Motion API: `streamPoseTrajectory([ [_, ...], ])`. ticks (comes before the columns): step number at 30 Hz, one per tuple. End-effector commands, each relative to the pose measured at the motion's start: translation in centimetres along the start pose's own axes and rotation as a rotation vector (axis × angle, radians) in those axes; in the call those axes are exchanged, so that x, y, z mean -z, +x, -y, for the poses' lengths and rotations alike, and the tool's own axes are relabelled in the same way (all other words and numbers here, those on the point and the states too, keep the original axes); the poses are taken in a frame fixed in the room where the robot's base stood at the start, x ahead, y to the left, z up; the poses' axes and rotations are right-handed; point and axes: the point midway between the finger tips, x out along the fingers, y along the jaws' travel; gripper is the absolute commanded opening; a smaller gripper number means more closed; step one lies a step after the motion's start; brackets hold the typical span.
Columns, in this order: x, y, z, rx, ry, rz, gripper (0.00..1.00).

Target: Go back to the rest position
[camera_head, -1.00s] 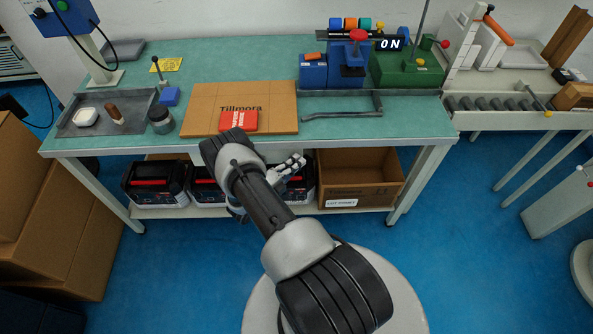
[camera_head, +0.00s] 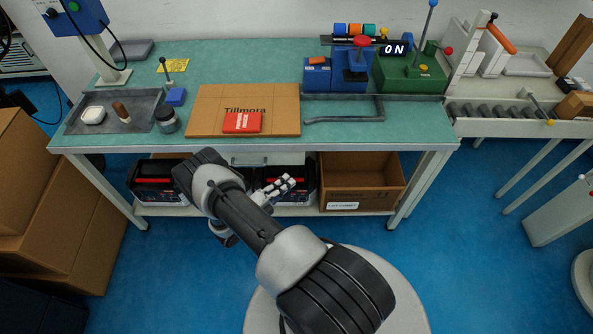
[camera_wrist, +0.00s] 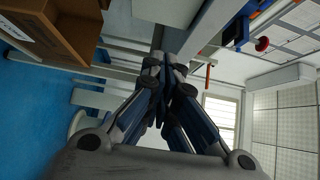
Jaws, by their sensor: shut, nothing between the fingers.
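My gripper (camera_head: 284,186) is in front of the green workbench (camera_head: 270,65), below the level of its top and over the front of the lower shelf. The wrist view shows its fingers (camera_wrist: 170,65) drawn together, with nothing between them. My arm reaches up and left from the round base at the bottom of the head view. The gripper appears apart from the bench and the shelf things, though the exact gap cannot be told.
A flat Tillmora cardboard (camera_head: 205,108) with a red box (camera_head: 242,122) lies on the bench. Black cases (camera_head: 158,183) and an open carton (camera_head: 362,180) stand on the lower shelf. Cardboard boxes (camera_head: 75,215) stand at left.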

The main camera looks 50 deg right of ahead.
Motion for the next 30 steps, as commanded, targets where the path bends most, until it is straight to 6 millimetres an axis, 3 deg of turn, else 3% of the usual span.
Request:
streamPoseTrajectory([
  [3, 0.0, -2.2, 0.0, 0.000, -0.002, 0.003, 0.00],
  [7, 0.1, -3.5, 0.0, 0.000, -0.001, 0.000, 0.00],
  [20, -0.2, -4.2, 0.6, -0.006, 0.023, -0.013, 0.00],
  [23, -1.1, -4.4, 2.9, -0.026, 0.110, -0.055, 0.00],
  [30, -2.6, -5.9, 13.1, -0.126, 0.531, -0.271, 0.00],
])
